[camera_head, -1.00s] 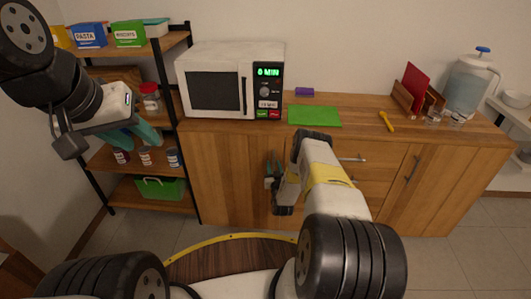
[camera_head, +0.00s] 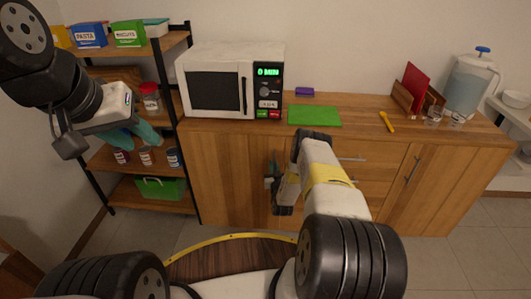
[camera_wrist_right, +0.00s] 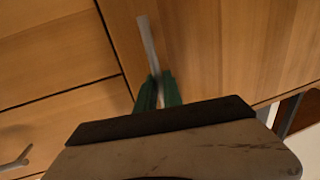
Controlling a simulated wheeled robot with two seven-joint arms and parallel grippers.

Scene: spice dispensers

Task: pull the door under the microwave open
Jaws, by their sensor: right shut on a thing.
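The wooden door (camera_head: 222,178) under the white microwave (camera_head: 230,82) appears flush with the cabinet front. Its upright metal bar handle (camera_wrist_right: 147,42) shows in the right wrist view, sloping in the picture. My right gripper (camera_head: 271,174) is at the door's right side. In the right wrist view its green fingers (camera_wrist_right: 158,88) are shut around the lower part of the handle. The upper part of the handle sticks out beyond the fingertips. My left gripper (camera_head: 143,133) hangs in front of the shelf at the left, away from the door; its finger gap is unclear.
Drawers (camera_head: 356,178) and another door (camera_head: 450,190) are right of my right arm. A shelf rack (camera_head: 112,160) with jars and a green box (camera_head: 160,189) stands left of the cabinet. Floor is visible in front of the door.

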